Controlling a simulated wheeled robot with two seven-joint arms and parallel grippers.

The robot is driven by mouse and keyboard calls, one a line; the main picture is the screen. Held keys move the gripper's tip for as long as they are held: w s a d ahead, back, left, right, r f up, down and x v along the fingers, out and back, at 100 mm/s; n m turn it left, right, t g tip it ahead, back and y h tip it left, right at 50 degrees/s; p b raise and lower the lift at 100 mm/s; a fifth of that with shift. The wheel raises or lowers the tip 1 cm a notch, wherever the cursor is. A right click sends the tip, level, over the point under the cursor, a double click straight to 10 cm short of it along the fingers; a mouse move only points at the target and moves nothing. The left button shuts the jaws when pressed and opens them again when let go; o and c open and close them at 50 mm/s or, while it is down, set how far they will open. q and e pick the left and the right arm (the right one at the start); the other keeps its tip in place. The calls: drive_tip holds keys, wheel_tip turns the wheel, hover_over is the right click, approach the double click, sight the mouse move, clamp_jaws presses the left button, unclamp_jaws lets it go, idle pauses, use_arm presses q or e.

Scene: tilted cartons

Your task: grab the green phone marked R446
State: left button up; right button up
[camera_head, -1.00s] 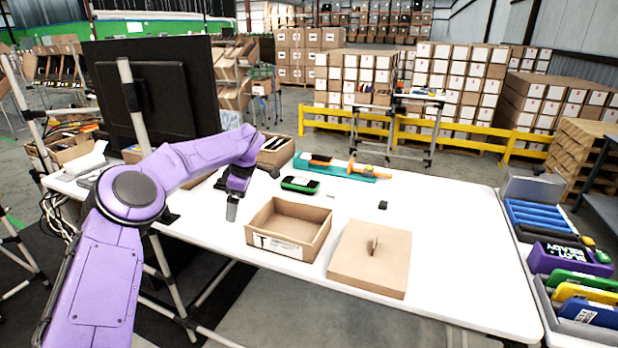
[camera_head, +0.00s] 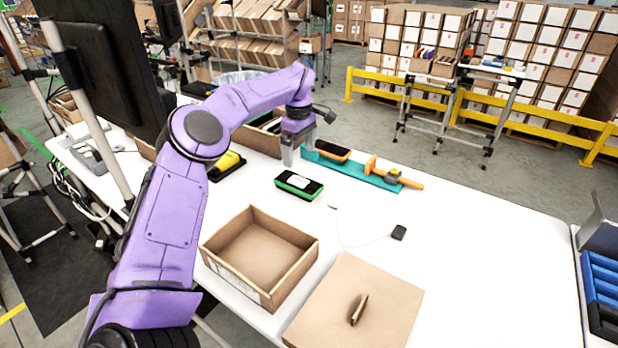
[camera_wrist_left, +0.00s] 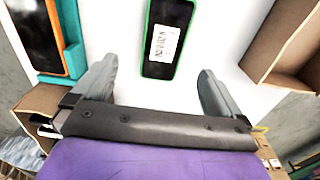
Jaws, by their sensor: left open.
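A dark phone with a green edge and a white label, the green phone (camera_head: 299,185), lies on the white table; I cannot make out R446 on it. It also shows in the left wrist view (camera_wrist_left: 160,62), ahead of and between the finger lines. My left gripper (camera_head: 298,157) is above the table, just behind the green phone in the head view, apart from it. In the left wrist view my left gripper (camera_wrist_left: 157,75) has its two grey fingers spread wide with nothing between them. My right gripper is not in view.
An orange-edged device (camera_head: 332,151) lies on a teal tray (camera_head: 376,183) beside an orange tool (camera_head: 412,180). An open carton (camera_head: 213,243) and a cardboard lid (camera_head: 388,300) are at the front. A yellow device (camera_head: 228,163) lies left. The table's right side is clear.

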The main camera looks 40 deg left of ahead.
sight(298, 181)
use_arm(q)
drive_tip(key=f, duration=0.3)
drive_tip(key=f+p, duration=0.1)
drive_tip(key=f, duration=0.5)
drive_tip(key=shift+s+a+f, duration=0.1)
drive_tip(key=shift+s+f, duration=0.1)
drive_tip(key=shift+s, duration=0.2)
drive_tip(key=c, duration=1.1)
